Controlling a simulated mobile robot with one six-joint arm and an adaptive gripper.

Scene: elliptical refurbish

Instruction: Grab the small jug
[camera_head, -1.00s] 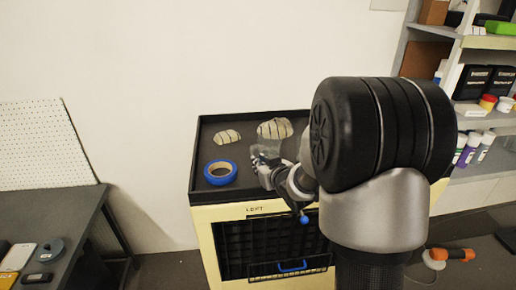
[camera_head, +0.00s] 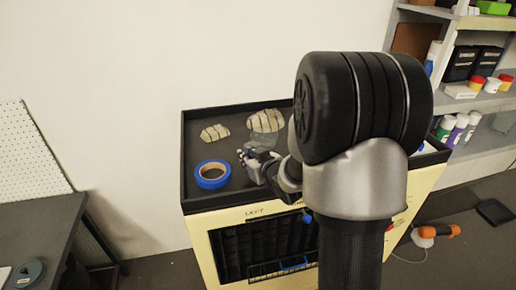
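A small see-through vessel, which seems to be the jug (camera_head: 266,138), stands on the dark top of the yellow cart (camera_head: 200,115). My gripper (camera_head: 246,157) is over the cart top, right at the near side of the vessel. It overlaps the vessel in the picture, and I cannot tell whether they touch. The gripper's fingers are small and partly hidden by my own arm, so their opening does not show clearly.
A roll of blue tape (camera_head: 213,183) lies left of my gripper. Two striped, stone-like lumps (camera_head: 214,133) (camera_head: 266,121) lie towards the back of the cart top. A raised rim edges the top. Shelves (camera_head: 470,105) stand right, a dark table (camera_head: 40,235) left.

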